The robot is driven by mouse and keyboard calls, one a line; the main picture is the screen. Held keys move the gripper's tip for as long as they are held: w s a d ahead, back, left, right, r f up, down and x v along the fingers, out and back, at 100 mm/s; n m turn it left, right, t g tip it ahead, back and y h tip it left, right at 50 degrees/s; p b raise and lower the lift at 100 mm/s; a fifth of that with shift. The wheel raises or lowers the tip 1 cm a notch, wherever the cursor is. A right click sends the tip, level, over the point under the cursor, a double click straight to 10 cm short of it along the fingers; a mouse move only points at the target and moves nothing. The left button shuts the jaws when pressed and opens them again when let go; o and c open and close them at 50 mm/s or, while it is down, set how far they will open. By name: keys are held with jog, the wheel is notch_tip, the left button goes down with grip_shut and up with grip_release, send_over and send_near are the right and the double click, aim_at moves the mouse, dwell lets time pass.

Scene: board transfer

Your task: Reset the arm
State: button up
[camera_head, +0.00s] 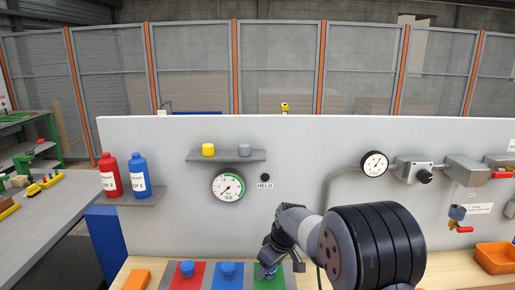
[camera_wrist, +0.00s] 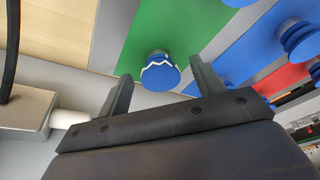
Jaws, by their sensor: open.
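My gripper (camera_head: 281,265) is open with nothing in its jaws. It is low over the green panel (camera_head: 270,284) at the front of the bench. In the wrist view, a blue knob-like piece (camera_wrist: 160,74) with a white zigzag line stands on the green panel (camera_wrist: 140,30). It appears beyond the gap between my two fingers (camera_wrist: 161,67), apart from both. In the head view, my arm and gripper partly hide that piece. Other blue pieces stand on the red panel (camera_head: 187,269) and the blue panel (camera_head: 228,270).
An upright grey board behind carries a gauge (camera_head: 228,186), a shelf (camera_head: 226,156) with yellow and grey caps, and a pipe with valves at right. Red (camera_head: 109,177) and blue (camera_head: 138,177) bottles stand at left. An orange bin (camera_head: 494,259) is at right. An orange block (camera_head: 136,279) lies front left.

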dwell(0.7)
jog(key=shift+d+n+b, duration=0.1)
jog(key=shift+n+b, duration=0.25)
jog(key=shift+n, duration=0.65)
jog(key=w+v, duration=0.1)
jog(key=v, duration=1)
jog(key=shift+n+g+y, duration=0.3)
jog(key=x, duration=1)
jog(key=shift+s+d+f, duration=0.15)
jog(key=shift+s+f, duration=0.05)
jog(key=shift+f, duration=0.1)
jog(key=shift+w+f, duration=0.1)
jog(key=shift+f, duration=0.1)
jog(key=shift+r+m+p, duration=0.1)
jog(key=shift+m+p, duration=0.2)
jog(key=shift+m, duration=0.5)
jog(key=m+t+h+p, duration=0.1)
jog(key=m, duration=0.3)
jog(key=shift+a+m+t+h, duration=0.15)
jog(key=shift+m+h, duration=0.35)
jog(key=shift+m, duration=0.95)
jog(key=shift+a+m+t+h, duration=0.2)
jog(key=shift+m+h, duration=0.3)
jog(key=shift+m, duration=0.95)
jog(key=shift+p+v, duration=1.65)
jog(key=shift+v, duration=0.9)
